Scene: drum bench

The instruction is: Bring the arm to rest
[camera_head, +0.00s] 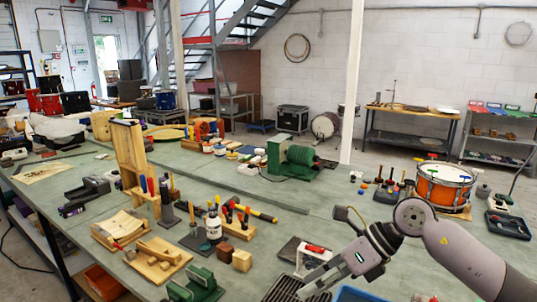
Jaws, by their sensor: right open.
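My right arm (435,240) comes in from the right edge over the front right of the green bench (253,205). My right gripper (308,281) hangs over the bench's near edge, pointing down and to the left. It is open and nothing shows between its fingers. The fingertips are small and partly merge with the dark trays behind them. My left arm and gripper are not in view.
An orange snare drum (444,186) stands right, behind my arm. A green winding machine (292,158) stands mid-bench. Wooden blocks (242,260) and a bottle (213,226) stand left.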

